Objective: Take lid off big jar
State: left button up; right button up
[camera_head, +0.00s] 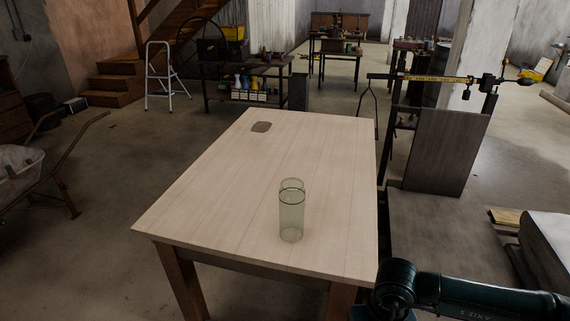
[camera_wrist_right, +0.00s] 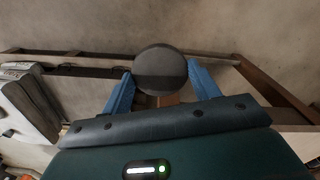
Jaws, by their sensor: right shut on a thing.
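A tall clear glass jar (camera_head: 291,220) stands upright near the front of the wooden table (camera_head: 210,210). Its top looks open, with no lid on it. In the right wrist view, my right gripper (camera_wrist_right: 160,72) is shut on a dark round lid (camera_wrist_right: 160,66), with one blue finger on each side. The lid is clear of the jar, and the wrist view shows the floor behind it. In the head view only my right arm shows at the lower right; its gripper is hidden. My left gripper is not in view.
A beam scale (camera_head: 436,78) stands behind the table to the right. Most of the tabletop is clear.

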aim_at(291, 191)
jog(key=i+j+u, duration=0.45)
jog(key=j+u, duration=0.2)
jog(key=i+j+u, duration=0.2)
jog(key=u, duration=0.2)
jog(key=i+j+u, duration=0.15)
jog(key=u, duration=0.2)
jog(key=i+u, duration=0.4)
jog(key=i+j+u, duration=0.15)
jog(key=i, duration=0.4)
jog(key=i+j+u, duration=0.1)
jog(key=i, duration=0.5)
jog(key=i+z, duration=0.75)
jog(key=i+j+z, duration=0.1)
jog(key=z, duration=0.25)
jog(key=i+z, duration=0.25)
jog(key=z, duration=0.2)
jog(key=i+z, duration=0.25)
jog(key=z, duration=0.25)
jog(key=i+z, duration=0.2)
jog(key=z, duration=0.25)
jog(key=i+l+z, duration=0.15)
jog(key=i+z, duration=0.2)
jog(key=i+l+z, duration=0.1)
jog(key=i+z, duration=0.6)
jog(key=i, duration=0.65)
